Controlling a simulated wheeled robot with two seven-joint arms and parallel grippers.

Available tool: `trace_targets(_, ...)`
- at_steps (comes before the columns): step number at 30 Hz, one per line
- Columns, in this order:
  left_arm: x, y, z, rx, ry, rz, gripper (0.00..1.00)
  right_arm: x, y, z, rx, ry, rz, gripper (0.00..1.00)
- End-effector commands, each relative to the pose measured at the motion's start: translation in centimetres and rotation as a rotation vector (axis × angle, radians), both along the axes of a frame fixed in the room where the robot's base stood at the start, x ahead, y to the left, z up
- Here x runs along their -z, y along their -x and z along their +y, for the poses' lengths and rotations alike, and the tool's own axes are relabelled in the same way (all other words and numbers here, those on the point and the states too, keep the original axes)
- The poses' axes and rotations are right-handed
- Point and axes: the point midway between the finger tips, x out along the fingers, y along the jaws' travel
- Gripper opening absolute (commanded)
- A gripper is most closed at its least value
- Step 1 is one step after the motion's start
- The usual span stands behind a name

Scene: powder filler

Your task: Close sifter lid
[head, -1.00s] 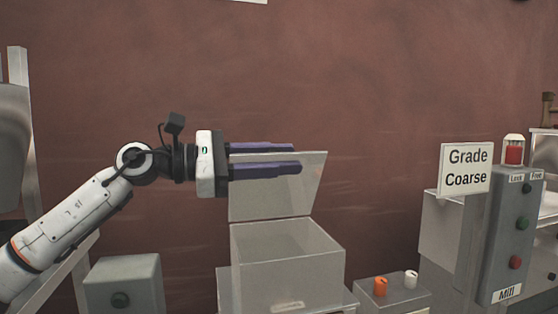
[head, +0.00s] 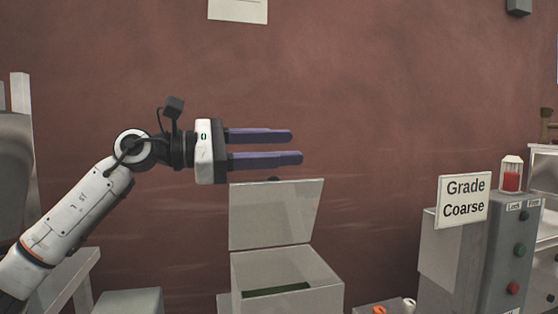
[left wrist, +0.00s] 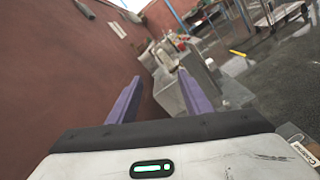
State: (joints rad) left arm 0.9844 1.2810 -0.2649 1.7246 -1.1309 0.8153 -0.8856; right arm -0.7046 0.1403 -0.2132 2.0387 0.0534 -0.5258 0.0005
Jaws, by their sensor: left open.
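The sifter is a grey box (head: 285,271) at the bottom centre of the head view, with a dark green inside showing through its open top. My left gripper (head: 297,147) has two purple fingers, spread apart and empty, pointing right just above the lid's top edge. The fingers also show in the left wrist view (left wrist: 155,100). I cannot tell whether the lower finger touches the lid. My right gripper is in no view.
A grey mill panel (head: 510,250) with buttons and a "Grade Coarse" sign (head: 464,200) stands at the right. An orange knob (head: 379,310) and a white knob (head: 409,304) are low beside the sifter.

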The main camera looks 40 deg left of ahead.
Motion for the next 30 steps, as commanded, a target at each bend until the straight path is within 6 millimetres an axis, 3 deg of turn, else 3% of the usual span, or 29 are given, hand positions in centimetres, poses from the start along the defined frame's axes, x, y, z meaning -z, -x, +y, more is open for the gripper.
trace_targets(1, -1.2, 0.0, -0.1, 0.002, 0.001, -0.002, 0.45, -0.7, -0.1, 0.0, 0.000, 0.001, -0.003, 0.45)
trace_targets(4, -2.0, 0.0, 0.0, 0.000, 0.001, 0.000, 0.45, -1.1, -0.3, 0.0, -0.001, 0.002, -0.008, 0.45)
trace_targets(14, -2.3, 0.0, 0.0, 0.000, 0.000, 0.002, 0.45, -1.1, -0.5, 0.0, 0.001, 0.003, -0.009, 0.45)
trace_targets(15, -2.3, 0.0, 0.0, 0.000, 0.000, 0.002, 0.44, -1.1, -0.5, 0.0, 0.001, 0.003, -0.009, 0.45)
trace_targets(19, -2.3, -0.1, 0.3, -0.001, -0.019, -0.008, 0.22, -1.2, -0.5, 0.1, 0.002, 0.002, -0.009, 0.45)
trace_targets(23, -2.4, -0.6, 1.8, 0.000, -0.113, -0.060, 0.00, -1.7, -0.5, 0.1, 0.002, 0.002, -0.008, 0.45)
trace_targets(30, -1.5, -1.2, 6.2, 0.041, -0.419, -0.239, 0.00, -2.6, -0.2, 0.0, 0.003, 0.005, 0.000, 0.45)
